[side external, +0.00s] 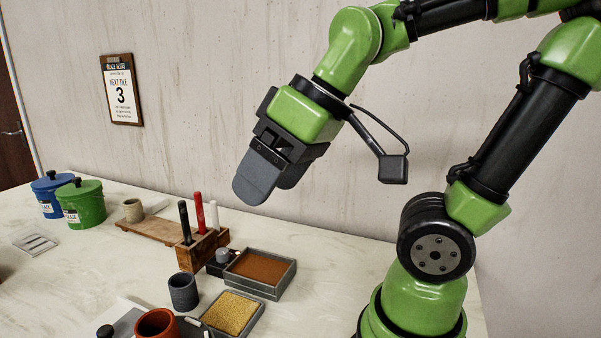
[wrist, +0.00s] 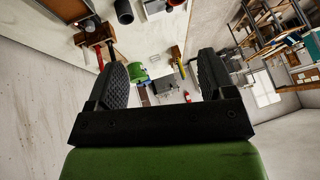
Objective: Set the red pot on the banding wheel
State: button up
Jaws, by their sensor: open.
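The red pot (side external: 157,323), round and open at the top, stands upright at the bottom edge of the side view, which cuts off its lower part. I cannot make out a banding wheel in either view. My gripper (side external: 274,184) is open and empty, high above the table and tilted down to the left, well up and to the right of the pot in the picture. The wrist view shows both dark fingers (wrist: 162,80) apart with nothing between them close by. The red pot cannot be surely made out there.
A dark grey cup (side external: 184,292), a tray of brown material (side external: 262,268) and a tray of yellow grains (side external: 233,314) stand near the pot. A wooden tool block (side external: 197,250) holds upright tools. Green (side external: 84,206) and blue (side external: 50,196) lidded buckets stand at the left.

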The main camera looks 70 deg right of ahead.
jog(key=s+m, duration=0.1)
jog(key=m, duration=0.1)
jog(key=s+d+m+t, duration=0.1)
jog(key=s+m, duration=0.1)
jog(key=shift+s+r+h, duration=0.1)
jog(key=shift+r+h, duration=0.05)
jog(key=shift+h, duration=0.15)
dwell(1.6)
